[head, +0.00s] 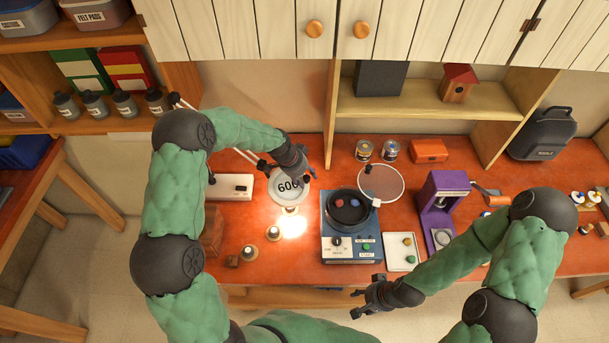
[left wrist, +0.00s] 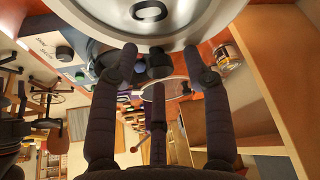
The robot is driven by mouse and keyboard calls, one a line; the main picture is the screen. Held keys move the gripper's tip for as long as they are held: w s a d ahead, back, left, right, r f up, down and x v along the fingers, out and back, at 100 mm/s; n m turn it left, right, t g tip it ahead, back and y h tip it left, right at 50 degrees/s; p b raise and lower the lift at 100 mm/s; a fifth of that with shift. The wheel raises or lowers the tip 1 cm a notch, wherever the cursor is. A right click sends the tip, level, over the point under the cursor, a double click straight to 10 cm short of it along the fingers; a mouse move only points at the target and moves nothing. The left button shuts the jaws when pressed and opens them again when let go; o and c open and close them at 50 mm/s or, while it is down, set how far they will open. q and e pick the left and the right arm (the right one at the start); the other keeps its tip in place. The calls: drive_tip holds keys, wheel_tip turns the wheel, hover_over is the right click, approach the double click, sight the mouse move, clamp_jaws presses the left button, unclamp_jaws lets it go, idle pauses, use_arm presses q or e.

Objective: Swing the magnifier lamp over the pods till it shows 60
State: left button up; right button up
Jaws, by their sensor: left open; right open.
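The magnifier lamp's round pale head (head: 280,200) hangs over the table left of the blue machine. Its face reads "60" plus a last character that I cannot read surely. Bright light falls on the table just in front. My left gripper (head: 303,170) is open at the head's far right edge; contact is unclear. In the left wrist view, the lamp head (left wrist: 160,28) fills the top, beyond the open fingers (left wrist: 160,62). Small round pieces (head: 274,233) stand near the light; I cannot tell whether they are the pods. My right gripper (head: 372,298) is open and empty by the table's front edge.
A blue machine (head: 352,246) with a dark bowl stands right of the lamp, beside a round clear disc (head: 381,183) and a purple device (head: 440,222). A white tray (head: 403,262) lies near the front edge. A white box (head: 231,187) stands left of the lamp head.

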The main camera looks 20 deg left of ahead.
use_arm(q)
clamp_jaws()
drive_tip(key=shift+s, duration=0.1)
drive_tip(key=shift+s+b, duration=0.3)
drive_tip(key=shift+s, duration=0.2)
drive_tip(key=s+a+m+g+b, duration=0.1)
drive_tip(key=s+a+m+b, duration=0.1)
drive_tip(key=s, duration=0.6)
drive_tip(key=s+a+m+g+b, duration=0.1)
drive_tip(key=s+a+m+b, duration=0.2)
drive_tip(key=s+b, duration=0.2)
drive_tip(key=s+a+m+h+b, duration=0.1)
drive_tip(key=s+a+m+b, duration=0.2)
drive_tip(key=s, duration=0.8)
drive_tip(key=shift+s+a+g, duration=0.15)
drive_tip(key=shift+a+g, duration=0.05)
drive_tip(key=shift+g, duration=0.2)
